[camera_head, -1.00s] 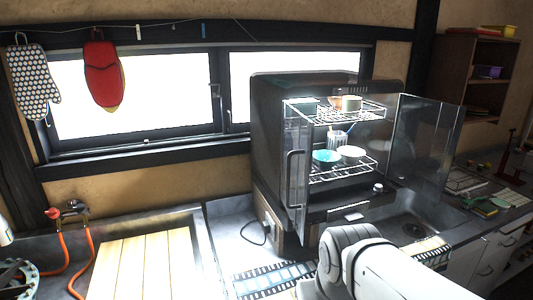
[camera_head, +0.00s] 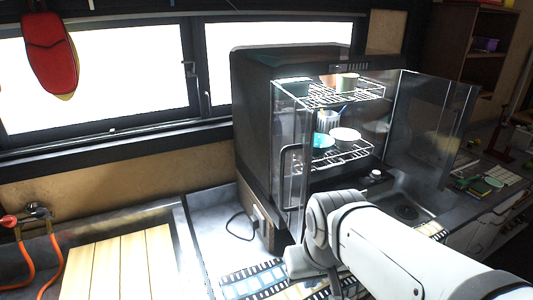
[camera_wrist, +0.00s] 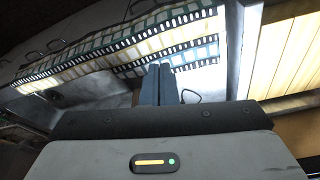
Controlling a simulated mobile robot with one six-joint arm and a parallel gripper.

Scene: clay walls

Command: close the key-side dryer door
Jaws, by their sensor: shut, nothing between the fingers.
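The dish dryer (camera_head: 262,110) is a dark cabinet with two clear doors, both open. The left door (camera_head: 289,135) has a dark upright handle and sticks out from the cabinet's left edge towards me. The right door (camera_head: 425,125) is swung out to the right. I see no key, so I cannot tell which door is the key-side one. My gripper (camera_wrist: 158,84) shows in the wrist view with its blue-grey fingers together and empty, above the counter. In the head view my arm is in front of the dryer's lower part, and the fingers cannot be made out.
Bowls and cups stand on two wire racks (camera_head: 340,155) inside the dryer. A film-strip-patterned mat (camera_head: 250,284) lies on the counter before it. A wooden board (camera_head: 120,265) is at the left. A sink (camera_head: 405,212) and small items are at the right. A cable (camera_head: 238,225) lies beside the dryer.

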